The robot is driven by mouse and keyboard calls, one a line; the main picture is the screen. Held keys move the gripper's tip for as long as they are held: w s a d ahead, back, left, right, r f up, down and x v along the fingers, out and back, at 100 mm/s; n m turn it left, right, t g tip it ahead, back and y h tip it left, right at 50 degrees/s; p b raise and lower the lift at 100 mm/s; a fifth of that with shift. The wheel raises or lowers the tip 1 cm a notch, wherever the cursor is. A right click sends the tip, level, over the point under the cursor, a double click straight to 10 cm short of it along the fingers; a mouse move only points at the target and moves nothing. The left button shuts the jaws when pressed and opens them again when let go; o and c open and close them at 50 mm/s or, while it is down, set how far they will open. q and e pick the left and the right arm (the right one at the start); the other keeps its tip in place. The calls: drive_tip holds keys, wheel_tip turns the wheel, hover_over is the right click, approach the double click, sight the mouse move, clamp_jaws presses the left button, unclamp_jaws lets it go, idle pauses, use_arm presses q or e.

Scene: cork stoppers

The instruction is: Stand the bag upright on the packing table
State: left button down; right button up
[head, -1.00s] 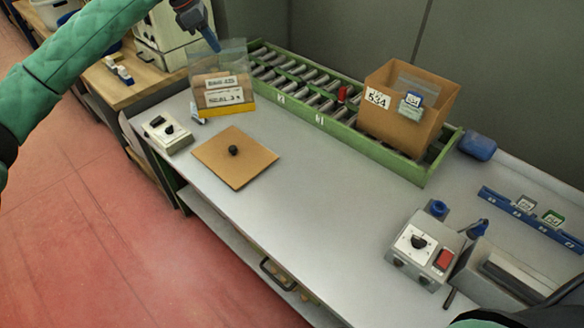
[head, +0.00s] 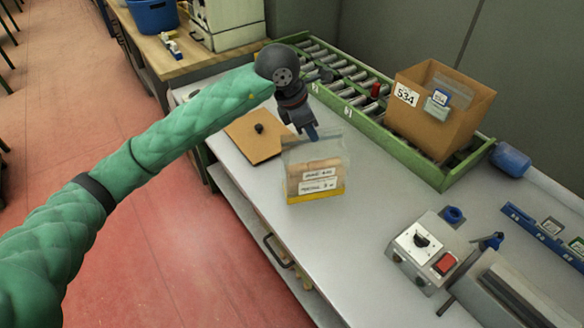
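A clear bag (head: 315,171) of cork stoppers with white labels and a yellow band at its bottom hangs upright below my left gripper (head: 312,136). My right gripper is not in view.
A brown board with a black knob (head: 250,143) lies behind the bag. A green roller conveyor (head: 400,160) carries a cardboard box (head: 425,120) marked 534. A grey control device (head: 408,250) stands at the right front. The table between is clear.

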use_arm(q)
drive_tip(key=w+a+f, duration=0.5)
drive_tip(key=w+f, duration=0.4)
drive_tip(key=f, duration=0.1)
drive_tip(key=shift+w+a+f, duration=0.25)
drive_tip(key=shift+w, duration=0.05)
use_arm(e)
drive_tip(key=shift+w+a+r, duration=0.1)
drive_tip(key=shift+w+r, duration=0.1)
use_arm(q)
drive_tip(key=shift+f, duration=0.1)
drive_tip(key=c, duration=1.8)
unclamp_jaws()
drive_tip(key=shift+o, duration=0.9)
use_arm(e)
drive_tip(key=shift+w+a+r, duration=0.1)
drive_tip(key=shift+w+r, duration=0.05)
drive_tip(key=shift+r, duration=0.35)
